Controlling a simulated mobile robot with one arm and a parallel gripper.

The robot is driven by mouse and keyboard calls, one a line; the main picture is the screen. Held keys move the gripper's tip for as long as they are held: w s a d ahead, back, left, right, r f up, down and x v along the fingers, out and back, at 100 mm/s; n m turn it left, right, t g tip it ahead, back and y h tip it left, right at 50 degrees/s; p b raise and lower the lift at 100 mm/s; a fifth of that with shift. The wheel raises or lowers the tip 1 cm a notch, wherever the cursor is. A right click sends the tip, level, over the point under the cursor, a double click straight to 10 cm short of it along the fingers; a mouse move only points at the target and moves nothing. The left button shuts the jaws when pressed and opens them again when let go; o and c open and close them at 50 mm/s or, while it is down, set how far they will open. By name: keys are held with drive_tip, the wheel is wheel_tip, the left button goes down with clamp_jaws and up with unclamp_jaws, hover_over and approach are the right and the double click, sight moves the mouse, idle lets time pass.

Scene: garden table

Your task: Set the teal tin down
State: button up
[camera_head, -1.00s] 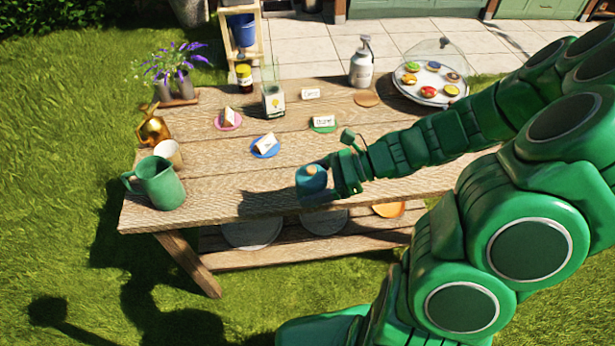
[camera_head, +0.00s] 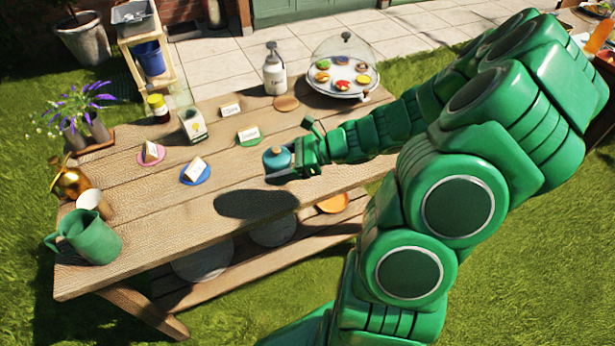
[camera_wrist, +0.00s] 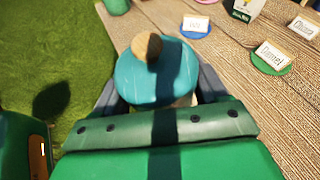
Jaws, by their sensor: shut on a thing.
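The teal tin (camera_head: 277,160) has a round wooden knob on its lid and is upright. My gripper (camera_head: 281,173) is shut on it and holds it above the front part of the wooden table (camera_head: 150,235). A dark shadow lies on the boards to the left of and below it. In the wrist view the tin (camera_wrist: 160,82) sits between my dark fingers and hides part of the tabletop. A green coaster (camera_head: 242,141) with a name card lies beyond the tin; the card reads "Daniel" in the wrist view (camera_wrist: 271,55).
A glass-domed tray (camera_head: 340,87) and a pump bottle (camera_head: 274,72) stand at the back. A green jug (camera_head: 92,240) stands at the left end. Bare boards lie left of my gripper.

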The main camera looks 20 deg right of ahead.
drive_tip(key=w+d+f+m+t+h, duration=0.1)
drive_tip(key=w+d+m+t, duration=0.1)
drive_tip(key=d, duration=0.4)
drive_tip(key=w+d+f+m+t+h, duration=0.2)
drive_tip(key=w+d, duration=0.1)
drive_tip(key=d, duration=0.3)
drive_tip(key=shift+s+a+f, duration=0.1)
drive_tip(key=shift+s+f, duration=0.05)
drive_tip(key=shift+f, duration=1.8)
drive_tip(key=shift+s+a+f, duration=0.1)
drive_tip(key=shift+f, duration=1.85)
drive_tip(key=o, duration=1.4)
drive_tip(key=shift+f, duration=0.15)
